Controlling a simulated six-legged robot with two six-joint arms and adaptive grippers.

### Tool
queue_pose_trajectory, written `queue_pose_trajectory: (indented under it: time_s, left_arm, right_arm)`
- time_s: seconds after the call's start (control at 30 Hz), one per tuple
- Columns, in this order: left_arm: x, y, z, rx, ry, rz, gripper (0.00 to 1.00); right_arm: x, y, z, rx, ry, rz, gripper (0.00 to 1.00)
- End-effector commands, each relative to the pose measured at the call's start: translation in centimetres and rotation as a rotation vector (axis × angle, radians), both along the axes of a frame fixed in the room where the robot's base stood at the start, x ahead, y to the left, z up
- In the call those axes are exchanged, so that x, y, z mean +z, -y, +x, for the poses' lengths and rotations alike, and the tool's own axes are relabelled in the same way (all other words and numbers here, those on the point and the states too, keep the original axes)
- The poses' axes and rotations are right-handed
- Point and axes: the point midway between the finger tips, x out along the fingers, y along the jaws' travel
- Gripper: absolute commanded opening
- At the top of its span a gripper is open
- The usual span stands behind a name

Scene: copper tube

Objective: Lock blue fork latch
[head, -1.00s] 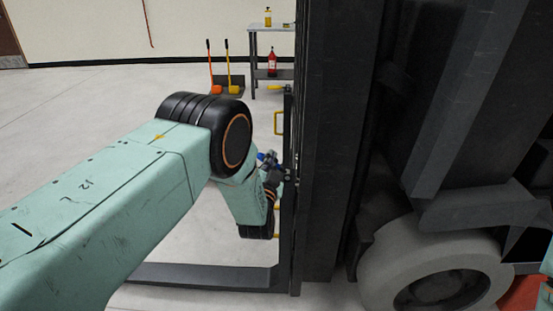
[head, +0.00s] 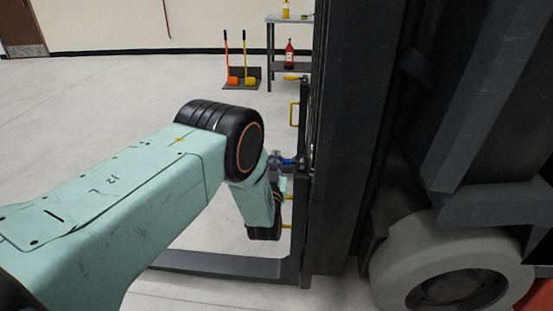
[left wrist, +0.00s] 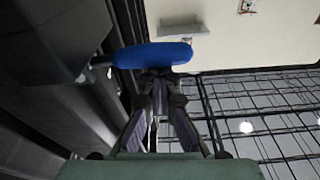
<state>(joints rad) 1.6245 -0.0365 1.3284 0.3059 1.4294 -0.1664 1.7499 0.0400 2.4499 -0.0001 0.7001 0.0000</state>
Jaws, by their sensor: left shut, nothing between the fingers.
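The blue fork latch (head: 288,161) shows as a small blue piece at the left edge of the dark forklift carriage in the head view. In the left wrist view its rounded blue handle (left wrist: 152,55) lies across the picture, just beyond my fingertips. My left gripper (head: 277,160) is beside the latch, partly hidden by my own wrist. In the left wrist view my left gripper (left wrist: 160,82) has its fingertips together, with nothing between them. The tips are at or very near the handle's lower edge; contact is not clear. My right gripper is not in view.
The dark forklift mast (head: 345,140) and grey wheel (head: 445,275) fill the right side. A fork (head: 220,264) runs left along the floor. Yellow handles (head: 294,113) are on the carriage. Behind stand a shelf (head: 290,66) and an orange-and-yellow tool stand (head: 241,78). Floor at left is clear.

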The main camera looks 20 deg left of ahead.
Motion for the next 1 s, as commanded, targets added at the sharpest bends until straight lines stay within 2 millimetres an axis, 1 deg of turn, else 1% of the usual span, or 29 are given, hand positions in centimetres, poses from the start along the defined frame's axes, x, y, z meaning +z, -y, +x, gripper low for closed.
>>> queue_pose_trajectory:
  time_s: [1.0]
  left_arm:
    - [-0.75, 0.01, -0.36, -0.002, -0.012, 0.001, 0.00]
  right_arm:
    - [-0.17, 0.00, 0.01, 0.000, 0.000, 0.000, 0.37]
